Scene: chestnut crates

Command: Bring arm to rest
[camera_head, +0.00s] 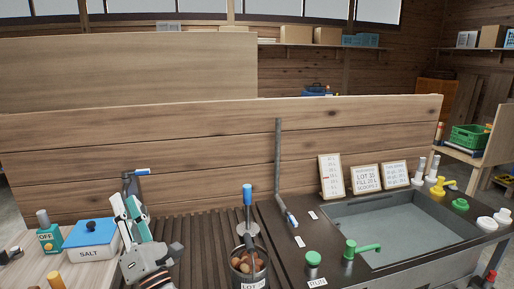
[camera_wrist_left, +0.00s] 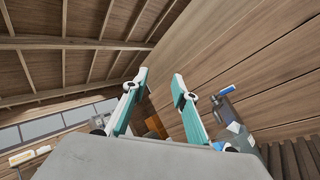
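My left gripper (camera_head: 125,203) is raised over the left part of the counter, between the salt box and the pot, with its teal-and-white fingers pointing up. In the left wrist view the two fingers (camera_wrist_left: 160,80) stand apart with nothing between them, facing the wooden wall and roof. My right arm and gripper are in neither view.
A blue-lidded SALT box (camera_head: 90,238) stands close left of my left gripper. A metal pot of chestnuts (camera_head: 250,285) with a blue-handled tool (camera_head: 247,200) stands to its right. A sink (camera_head: 395,230) lies further right. A plank wall (camera_head: 190,150) rises behind.

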